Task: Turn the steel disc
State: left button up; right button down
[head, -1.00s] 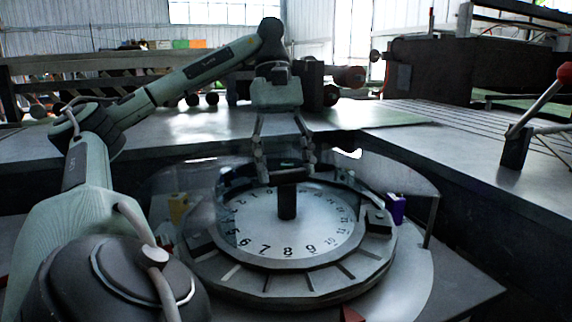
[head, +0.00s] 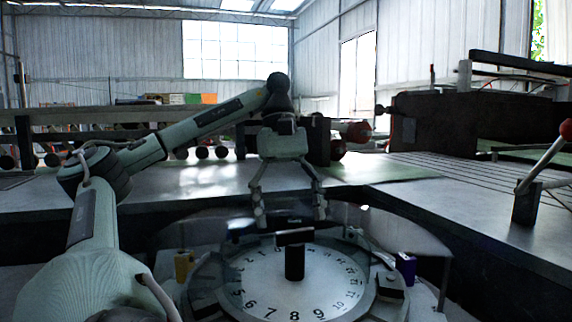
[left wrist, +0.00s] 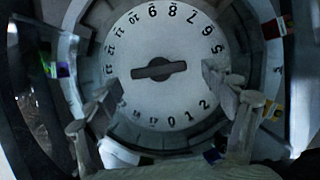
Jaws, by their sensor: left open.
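The steel disc (head: 253,285) is a pale round dial with black numbers around its edge. A dark post (head: 295,262) with a flat crossbar (head: 294,238) stands at its middle. In the left wrist view the disc (left wrist: 160,105) is seen from above, its crossbar (left wrist: 159,70) lying nearly level across the picture. My left gripper (head: 291,220) is open and empty above the crossbar, its fingers spread to either side and apart from it. It also shows in the left wrist view (left wrist: 160,90). The disc's near edge is cut off in the head view.
A dark ring with blocks surrounds the disc, and a clear curved guard (head: 400,232) stands around it. A yellow block (head: 183,266) and a purple block (head: 406,267) sit at the sides. A red-knobbed lever (head: 540,160) is at the right. Grey bench tops lie behind.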

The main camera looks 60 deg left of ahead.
pick_arm(q)
jog(key=v, duration=1)
jog(key=shift+d, duration=0.15)
